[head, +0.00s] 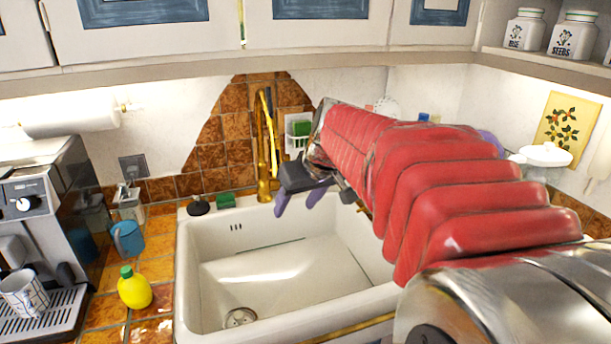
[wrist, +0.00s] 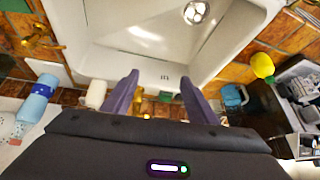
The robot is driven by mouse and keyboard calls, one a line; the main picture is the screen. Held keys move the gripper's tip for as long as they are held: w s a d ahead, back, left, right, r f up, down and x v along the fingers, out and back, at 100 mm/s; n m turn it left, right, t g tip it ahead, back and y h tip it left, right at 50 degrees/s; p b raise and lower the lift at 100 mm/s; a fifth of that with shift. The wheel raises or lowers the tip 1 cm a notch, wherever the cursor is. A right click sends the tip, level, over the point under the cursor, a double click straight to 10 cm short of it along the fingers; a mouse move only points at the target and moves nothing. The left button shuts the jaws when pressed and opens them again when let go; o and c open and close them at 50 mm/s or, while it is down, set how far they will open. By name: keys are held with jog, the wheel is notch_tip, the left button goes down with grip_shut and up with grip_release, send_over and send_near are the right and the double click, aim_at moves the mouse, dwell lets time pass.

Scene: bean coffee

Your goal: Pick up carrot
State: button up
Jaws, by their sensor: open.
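I cannot make out a carrot in either view. My gripper (head: 299,200) is over the back part of the white sink (head: 190,275), its purple fingers apart. In the wrist view, the fingers of my gripper (wrist: 158,80) are spread with nothing between them, and the sink basin (wrist: 150,70) lies beyond the tips. The visible part of the basin holds only its drain (head: 239,317). My red-sleeved arm hides the right side of the sink and the counter behind it.
A brass faucet (head: 263,150) rises behind the sink. A yellow lemon-shaped bottle (head: 134,289) and a blue watering can (head: 128,240) stand left of the sink, near a coffee machine (head: 45,215). Cabinets (head: 215,35) hang above.

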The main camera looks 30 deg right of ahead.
jog(key=w+d+f+m+t, duration=0.15)
jog(key=w+d, duration=0.25)
jog(key=d, duration=0.9)
jog(key=w+d+f+n, duration=0.15)
jog(key=w+d, duration=0.25)
jog(key=d, duration=0.9)
jog(key=s+d+f, duration=0.2)
jog(key=d+f, duration=0.1)
jog(key=d, duration=0.5)
jog(key=s+d+f+m+h, duration=0.1)
jog(key=s+d+f, duration=0.1)
jog(key=d, duration=0.6)
jog(key=s+d+f+t+h, duration=0.1)
jog(key=d+f, duration=0.3)
jog(key=d, duration=0.4)
jog(key=shift+s+d+m, duration=0.35)
jog(key=shift+s+m, duration=0.05)
jog(key=shift+s, duration=0.25)
jog(key=shift+x, duration=4.35)
jog(key=shift+d, duration=0.15)
jog(key=shift+x, duration=2.55)
